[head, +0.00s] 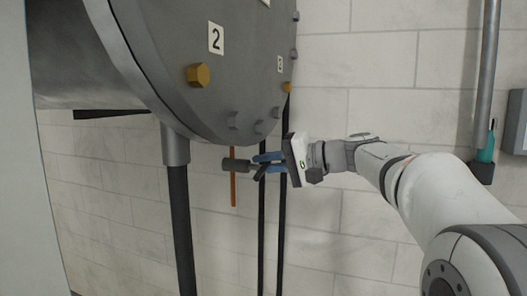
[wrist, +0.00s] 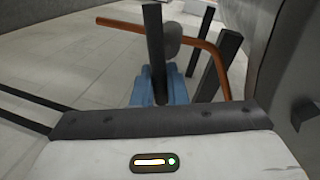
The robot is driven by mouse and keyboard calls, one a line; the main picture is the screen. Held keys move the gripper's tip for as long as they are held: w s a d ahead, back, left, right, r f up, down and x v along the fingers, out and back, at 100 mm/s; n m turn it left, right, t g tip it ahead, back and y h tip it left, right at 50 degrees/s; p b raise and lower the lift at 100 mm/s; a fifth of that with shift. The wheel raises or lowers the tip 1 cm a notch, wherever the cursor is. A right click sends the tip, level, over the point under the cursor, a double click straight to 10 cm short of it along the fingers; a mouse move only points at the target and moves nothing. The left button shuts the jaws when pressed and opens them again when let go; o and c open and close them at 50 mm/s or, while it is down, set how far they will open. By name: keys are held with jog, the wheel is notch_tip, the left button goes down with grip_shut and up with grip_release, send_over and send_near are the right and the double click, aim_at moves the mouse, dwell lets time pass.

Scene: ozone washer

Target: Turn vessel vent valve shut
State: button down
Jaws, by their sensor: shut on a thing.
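The vent valve (head: 236,165) is a dark grey body on a thin vertical orange pipe (head: 233,190) below the grey vessel's flange. In the wrist view its rounded grey body (wrist: 172,41) sits on the bent orange pipe (wrist: 213,50). My gripper (head: 268,162) reaches in from the right with its blue fingers. In the wrist view the blue fingers (wrist: 154,88) are shut on a black handle bar (wrist: 153,40), one finger on each side. The handle shows as a short, dark, slanted piece in the head view. The fingers partly hide where it joins the valve.
The grey vessel end (head: 215,75), with bolts and "2" labels, hangs just above my gripper. A thick dark leg (head: 180,215) stands left of the valve. Thin black pipes (head: 282,235) run down close by. A tiled wall (head: 350,110) lies behind.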

jog(key=shift+w+f+m+g+p, duration=0.1)
jog(key=shift+f+m+g+p, duration=0.1)
jog(key=shift+m+p, duration=0.4)
jog(key=shift+f+m+g+p, duration=0.1)
jog(key=shift+m+g+p, duration=0.1)
jog(key=shift+m+p, duration=0.35)
jog(key=c, duration=1.5)
grip_release()
jog(key=shift+c, duration=0.2)
jog(key=shift+d, duration=0.1)
jog(key=v, duration=0.7)
jog(key=shift+d, duration=0.4)
